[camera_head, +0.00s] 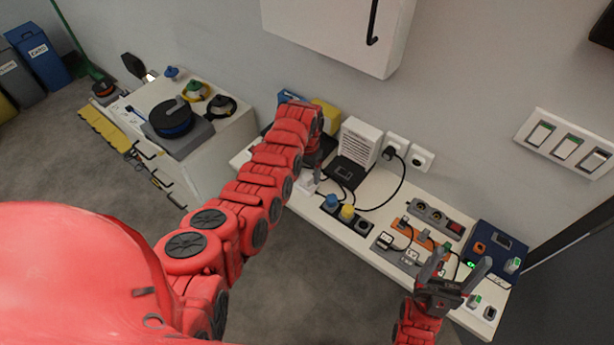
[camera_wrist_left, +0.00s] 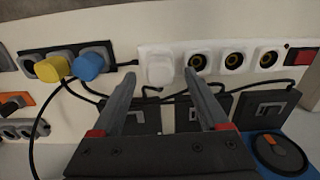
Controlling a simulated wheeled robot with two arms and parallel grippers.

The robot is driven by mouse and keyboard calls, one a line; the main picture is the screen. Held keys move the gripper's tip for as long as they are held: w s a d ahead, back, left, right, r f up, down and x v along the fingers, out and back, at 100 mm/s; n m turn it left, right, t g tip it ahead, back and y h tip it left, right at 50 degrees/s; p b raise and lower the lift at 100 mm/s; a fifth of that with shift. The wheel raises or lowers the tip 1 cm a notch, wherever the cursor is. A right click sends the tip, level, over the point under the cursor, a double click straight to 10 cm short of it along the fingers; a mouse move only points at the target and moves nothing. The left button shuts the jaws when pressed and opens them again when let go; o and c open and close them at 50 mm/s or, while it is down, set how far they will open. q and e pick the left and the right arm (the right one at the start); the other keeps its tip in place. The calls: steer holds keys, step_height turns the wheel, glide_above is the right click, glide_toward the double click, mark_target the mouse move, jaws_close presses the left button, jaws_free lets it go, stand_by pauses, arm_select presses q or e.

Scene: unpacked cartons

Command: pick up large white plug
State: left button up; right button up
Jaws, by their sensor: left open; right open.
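A large white plug (camera_wrist_left: 158,70) sits in the left end of a white power strip (camera_wrist_left: 215,58) in the left wrist view. The strip has several round sockets and a red switch at its right end. My left gripper (camera_wrist_left: 160,82) is open, its two fingers pointing at the plug from either side. I cannot tell whether they touch it. In the head view, my left gripper (camera_head: 312,163) reaches down over the table, and its arm hides most of the white strip. My right gripper (camera_head: 455,275) is open and empty above the table's right end.
Beside the strip is a black power strip (camera_head: 363,226) with a blue plug (camera_wrist_left: 88,66) and a yellow plug (camera_wrist_left: 53,68). Black adapters (camera_wrist_left: 205,112) and cables lie close to my left fingers. A white box (camera_head: 359,142) stands behind on the table.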

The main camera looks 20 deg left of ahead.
arm_select(q)
steer(key=shift+f, duration=0.85)
jaws_close()
